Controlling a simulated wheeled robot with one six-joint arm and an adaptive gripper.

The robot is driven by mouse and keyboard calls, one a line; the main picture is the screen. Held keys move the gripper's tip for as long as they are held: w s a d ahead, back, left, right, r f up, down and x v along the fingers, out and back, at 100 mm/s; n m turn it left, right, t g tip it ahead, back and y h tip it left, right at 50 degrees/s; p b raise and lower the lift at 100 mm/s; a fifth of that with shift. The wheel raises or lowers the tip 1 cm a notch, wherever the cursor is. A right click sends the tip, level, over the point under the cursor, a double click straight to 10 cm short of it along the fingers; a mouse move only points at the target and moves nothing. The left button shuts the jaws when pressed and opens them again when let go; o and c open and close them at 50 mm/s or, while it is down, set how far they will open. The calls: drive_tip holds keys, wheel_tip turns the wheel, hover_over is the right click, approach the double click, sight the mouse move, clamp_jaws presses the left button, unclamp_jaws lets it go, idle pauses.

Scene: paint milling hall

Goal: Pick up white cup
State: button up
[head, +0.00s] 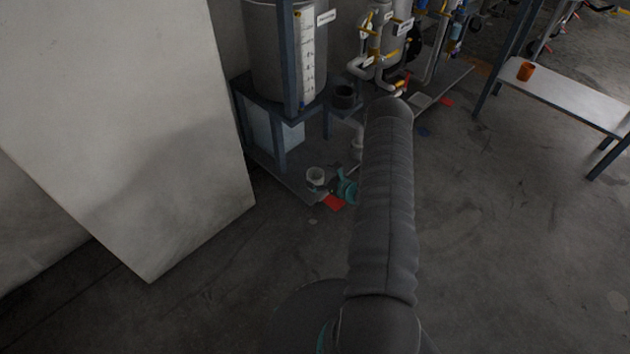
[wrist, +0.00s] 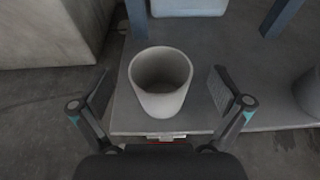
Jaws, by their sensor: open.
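The white cup (wrist: 163,103) stands upright near the front edge of a low grey platform in the wrist view, its open mouth facing up. In the head view the cup (head: 316,177) shows small near the platform's corner. My gripper (wrist: 163,88) is open in the wrist view, with one finger on each side of the cup and a visible gap on both sides. In the head view my gripper (head: 345,187) is beside the cup on its right, partly hidden by my arm.
The platform (wrist: 215,85) carries blue-grey frame legs (wrist: 281,17) and a pale container (wrist: 188,7) behind the cup. A large pale block (head: 130,120) stands to the left. Open floor lies in front.

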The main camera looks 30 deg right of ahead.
drive_tip(key=shift+x, duration=1.05)
drive_tip(key=c, duration=1.2)
